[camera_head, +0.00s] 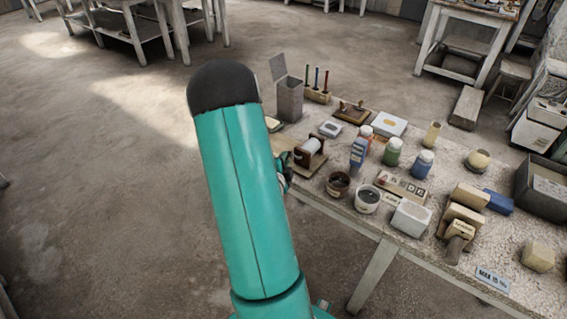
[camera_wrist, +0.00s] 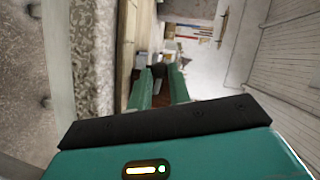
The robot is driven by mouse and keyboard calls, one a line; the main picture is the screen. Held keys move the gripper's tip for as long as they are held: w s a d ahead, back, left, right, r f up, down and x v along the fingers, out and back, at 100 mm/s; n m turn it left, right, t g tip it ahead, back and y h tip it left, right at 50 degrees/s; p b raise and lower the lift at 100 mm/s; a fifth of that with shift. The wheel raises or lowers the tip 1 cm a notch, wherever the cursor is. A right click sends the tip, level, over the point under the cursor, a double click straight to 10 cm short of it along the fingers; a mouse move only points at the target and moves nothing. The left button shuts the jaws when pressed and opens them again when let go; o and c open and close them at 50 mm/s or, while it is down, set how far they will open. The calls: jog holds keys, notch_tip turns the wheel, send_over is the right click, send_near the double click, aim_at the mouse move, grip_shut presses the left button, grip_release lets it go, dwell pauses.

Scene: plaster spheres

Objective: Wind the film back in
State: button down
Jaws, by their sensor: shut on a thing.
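A white roll of film (camera_head: 312,146) sits in a dark wooden holder on a wooden base (camera_head: 287,142) at the left edge of the table. My gripper (camera_head: 286,178) is just in front of this holder, mostly hidden behind my teal arm. In the wrist view my gripper (camera_wrist: 160,74) has its two teal fingers close together around a small dark part, which looks like the roller's handle. The handle itself is hidden in the head view, and the contact is too small to make out clearly.
The speckled table (camera_head: 340,207) is crowded to the right of the roller: a blue bottle (camera_head: 358,153), a green jar (camera_head: 392,152), round pots (camera_head: 367,199) and a white block (camera_head: 410,216). A grey open-lidded bin (camera_head: 289,100) stands behind.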

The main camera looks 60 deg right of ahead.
jog(key=m, duration=0.1)
jog(key=m+t+h, duration=0.1)
jog(key=m, duration=0.1)
jog(key=s+r+m+h, duration=0.1)
jog(key=m, duration=0.1)
jog(key=shift+a+r+t, duration=0.1)
jog(key=shift+t, duration=0.2)
jog(key=m, duration=0.1)
jog(key=m+h, duration=0.1)
jog(key=m, duration=0.1)
jog(key=s+m+h, duration=0.1)
jog(key=m, duration=0.1)
jog(key=shift+s+r, duration=0.1)
jog(key=shift+r, duration=0.15)
jog(key=shift+s+a+m+g+h, duration=0.15)
jog(key=shift+m+g+h, duration=0.15)
jog(key=shift+m, duration=0.5)
jog(key=shift+s+d+m+g+h, duration=0.1)
jog(key=shift+s+m+g+h, duration=0.15)
jog(key=shift+m, duration=0.55)
jog(key=shift+s+a+m+g+h, duration=0.1)
jog(key=shift+m+g+h, duration=0.25)
jog(key=shift+m, duration=0.45)
jog(key=c, duration=1.6)
grip_release()
jog(key=shift+a, duration=0.1)
